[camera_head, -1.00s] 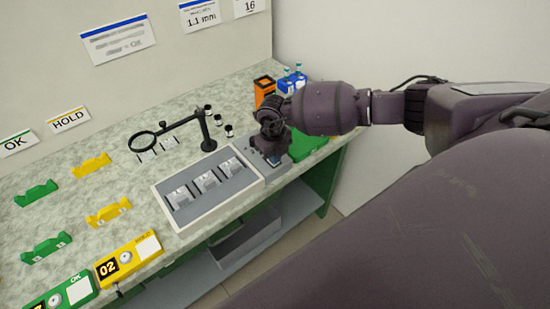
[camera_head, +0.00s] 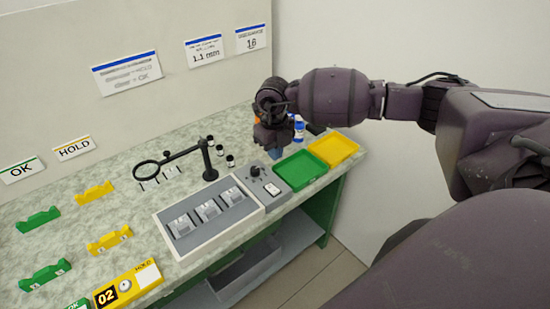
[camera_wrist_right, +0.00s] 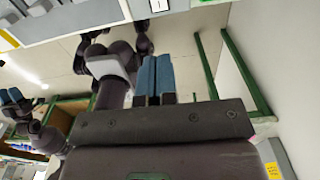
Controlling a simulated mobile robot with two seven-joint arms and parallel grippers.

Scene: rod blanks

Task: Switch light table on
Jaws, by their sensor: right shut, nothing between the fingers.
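The light table (camera_head: 159,217) is a pale box with a grey top bearing several small light blocks; its top does not visibly glow. Its grey control panel (camera_head: 259,186) at the right end carries a black knob (camera_head: 254,171) and a white rocker switch (camera_head: 271,189). I cannot tell the switch's position. My right gripper (camera_head: 275,153) is above and behind the panel, apart from it, shut and empty, blue fingertips down. Its fingers (camera_wrist_right: 155,78) are together in the right wrist view. What seem to be my left gripper's blue fingertips (camera_wrist_right: 11,95) show small at that view's left edge.
A green tray (camera_head: 300,170) and a yellow tray (camera_head: 333,149) lie right of the panel. A magnifier on a black stand (camera_head: 207,160) stands behind the light table. Green and yellow holders (camera_head: 110,238) stand at the left. Blue-capped bottles (camera_head: 298,127) stand behind my right gripper.

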